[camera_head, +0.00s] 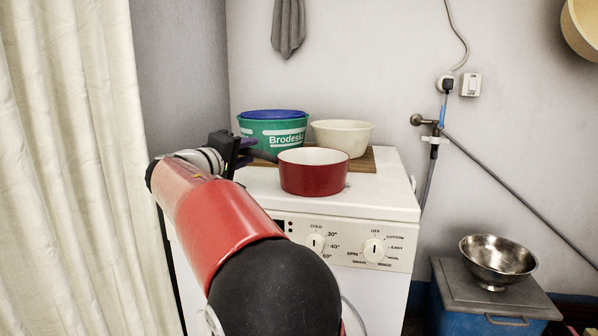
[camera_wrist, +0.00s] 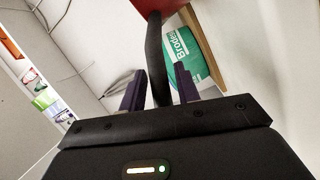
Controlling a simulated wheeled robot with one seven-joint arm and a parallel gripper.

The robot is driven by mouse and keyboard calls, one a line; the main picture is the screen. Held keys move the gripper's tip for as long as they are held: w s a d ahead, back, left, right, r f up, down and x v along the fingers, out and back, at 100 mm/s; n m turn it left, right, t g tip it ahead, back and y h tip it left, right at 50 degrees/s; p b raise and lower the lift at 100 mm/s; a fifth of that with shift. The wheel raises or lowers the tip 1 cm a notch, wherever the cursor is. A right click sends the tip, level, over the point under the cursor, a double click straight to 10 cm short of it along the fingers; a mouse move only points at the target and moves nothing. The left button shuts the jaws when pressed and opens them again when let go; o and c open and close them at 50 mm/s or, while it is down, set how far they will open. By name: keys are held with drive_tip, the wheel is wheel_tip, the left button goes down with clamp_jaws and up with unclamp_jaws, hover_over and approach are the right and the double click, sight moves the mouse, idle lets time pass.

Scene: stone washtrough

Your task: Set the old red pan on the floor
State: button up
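The red pan (camera_head: 314,178), with a pale inside, stands upright on top of the white washing machine (camera_head: 385,198), in front of a wooden board. Its dark handle (camera_head: 263,155) points left towards my gripper (camera_head: 243,149). In the wrist view a bit of the red pan (camera_wrist: 150,5) shows at the top edge. The handle (camera_wrist: 156,60) runs down between the two purple fingers of my gripper (camera_wrist: 158,82). Narrow gaps show beside the handle, so the fingers look open around it. The floor is hardly visible in either view.
A green tub (camera_head: 272,132) with a blue rim and a cream bowl (camera_head: 342,136) stand behind the pan. A metal bowl (camera_head: 497,259) sits on a grey-lidded blue box (camera_head: 450,306) at right. A pale curtain (camera_head: 70,170) hangs at left. A pipe runs along the right wall.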

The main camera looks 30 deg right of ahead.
clamp_jaws()
drive_tip(key=shift+r, duration=0.1)
